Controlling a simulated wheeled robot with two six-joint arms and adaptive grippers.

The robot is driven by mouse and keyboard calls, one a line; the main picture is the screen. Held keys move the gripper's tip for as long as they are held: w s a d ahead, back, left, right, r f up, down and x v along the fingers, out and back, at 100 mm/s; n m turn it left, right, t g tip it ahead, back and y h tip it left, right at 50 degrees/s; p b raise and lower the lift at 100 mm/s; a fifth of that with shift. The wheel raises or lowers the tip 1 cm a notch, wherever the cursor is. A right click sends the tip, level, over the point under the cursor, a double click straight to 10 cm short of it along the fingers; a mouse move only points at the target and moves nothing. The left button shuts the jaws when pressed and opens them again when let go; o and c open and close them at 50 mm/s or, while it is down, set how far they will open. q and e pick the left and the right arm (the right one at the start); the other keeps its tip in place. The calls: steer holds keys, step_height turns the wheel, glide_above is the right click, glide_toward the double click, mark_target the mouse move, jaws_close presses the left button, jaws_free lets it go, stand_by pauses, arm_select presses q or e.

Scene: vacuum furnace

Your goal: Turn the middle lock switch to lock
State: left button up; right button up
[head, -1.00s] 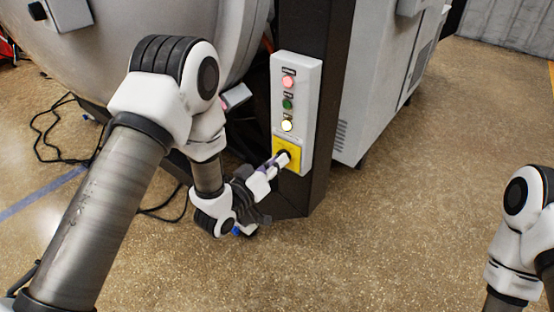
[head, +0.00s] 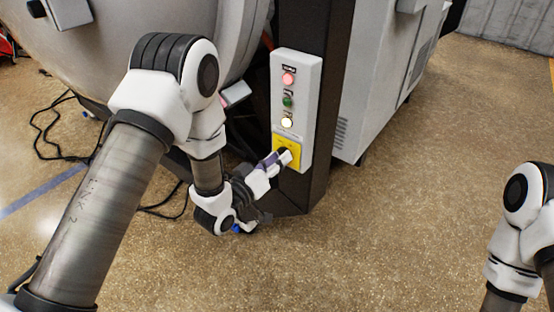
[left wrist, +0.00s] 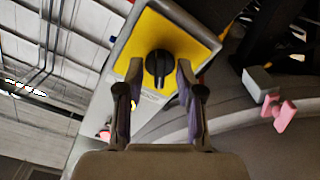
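A black rotary switch (left wrist: 158,68) sits on a yellow plate (head: 291,159) at the lower end of a light grey control panel (head: 309,110). In the left wrist view the yellow plate (left wrist: 185,45) fills the upper middle, and the knob's grip bar runs up and down in the picture. My left gripper (head: 284,157) is at the plate in the head view. In the left wrist view its two fingers (left wrist: 159,78) stand on either side of the knob, with gaps visible. In the head view the fingers partly hide the knob. My right gripper is out of view.
Above the switch, the panel has a red button (head: 288,79), a green button (head: 287,101) and a lit white-yellow lamp (head: 286,122). The panel is on a dark post (head: 330,100). A grey box with a pink part (left wrist: 265,85) is right of the gripper. Open floor lies right.

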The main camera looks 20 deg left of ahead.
arm_select(q)
steer(key=v, duration=1.2)
steer(key=shift+w, duration=0.1)
steer(key=s+d+f+m+g+y, duration=0.1)
steer(key=s+f+g, duration=0.35)
steer(key=f, duration=0.55)
steer(key=s+d+f+m+g+y, duration=0.15)
steer(key=s+f+g, duration=0.3)
steer(key=f, duration=0.45)
steer(key=s+a+f+g+y, duration=0.2)
steer(key=s+a+f+g, duration=0.15)
steer(key=s, duration=0.35)
steer(key=s+a+f+g+y, duration=0.2)
steer(key=s+f+g, duration=0.2)
steer(key=s, duration=0.3)
step_height(320, 180, up, 20)
steer(key=p, duration=1.9)
steer(key=shift+s+f+n+p, duration=0.15)
steer(key=shift+s+n+p, duration=0.2)
steer(key=shift+s, duration=0.05)
